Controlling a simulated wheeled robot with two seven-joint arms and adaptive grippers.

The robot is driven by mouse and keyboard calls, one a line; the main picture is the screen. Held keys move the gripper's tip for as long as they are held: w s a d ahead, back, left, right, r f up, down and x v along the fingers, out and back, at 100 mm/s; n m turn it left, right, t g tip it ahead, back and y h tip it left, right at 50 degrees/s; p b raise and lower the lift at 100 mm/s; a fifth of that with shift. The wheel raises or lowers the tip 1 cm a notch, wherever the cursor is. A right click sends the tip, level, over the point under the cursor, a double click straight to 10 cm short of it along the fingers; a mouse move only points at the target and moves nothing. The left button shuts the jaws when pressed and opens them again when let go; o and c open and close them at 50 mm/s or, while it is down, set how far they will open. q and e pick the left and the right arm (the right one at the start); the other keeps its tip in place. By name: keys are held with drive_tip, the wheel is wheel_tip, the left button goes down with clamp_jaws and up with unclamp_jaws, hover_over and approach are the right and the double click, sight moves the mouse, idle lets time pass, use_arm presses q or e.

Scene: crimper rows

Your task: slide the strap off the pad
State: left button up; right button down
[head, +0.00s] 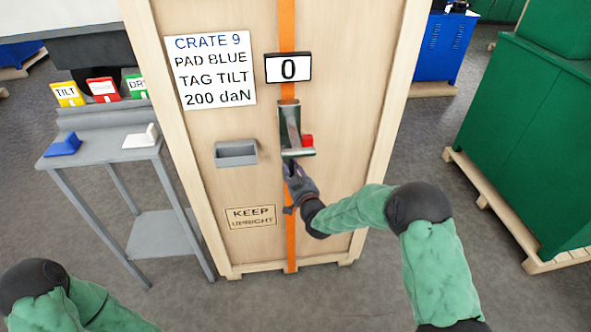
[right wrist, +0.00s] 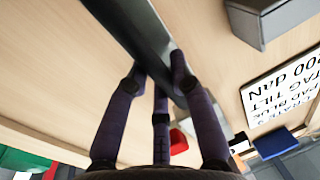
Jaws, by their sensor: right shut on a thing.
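An orange strap (head: 289,230) runs vertically down the front of a wooden crate (head: 340,60). A dark green and grey strap tool (head: 290,120) with a red knob (head: 307,141) sits over the strap at mid height and hides part of it. My right gripper (head: 290,170) is at the tool's lower end. In the right wrist view its fingers (right wrist: 155,75) close around a grey bar (right wrist: 140,28) of the tool. I cannot make out a pad under the strap. A blue block (head: 62,145) and a white block (head: 141,137) lie on the side table. My left gripper is out of view.
A display (head: 288,68) reading 0 is above the tool. A grey open bin (head: 236,153) is on the crate, left of the tool. The sign (head: 209,70) reads PAD BLUE, TAG TILT, 200 daN.

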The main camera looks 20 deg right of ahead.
drive_tip(key=c, duration=1.2)
unclamp_jaws()
drive_tip(key=shift+a, duration=0.2)
drive_tip(key=shift+o, duration=0.8)
drive_tip(key=shift+w+a, duration=0.1)
drive_tip(key=shift+a, duration=0.05)
drive_tip(key=s, duration=1.2)
drive_tip(key=shift+a, duration=0.15)
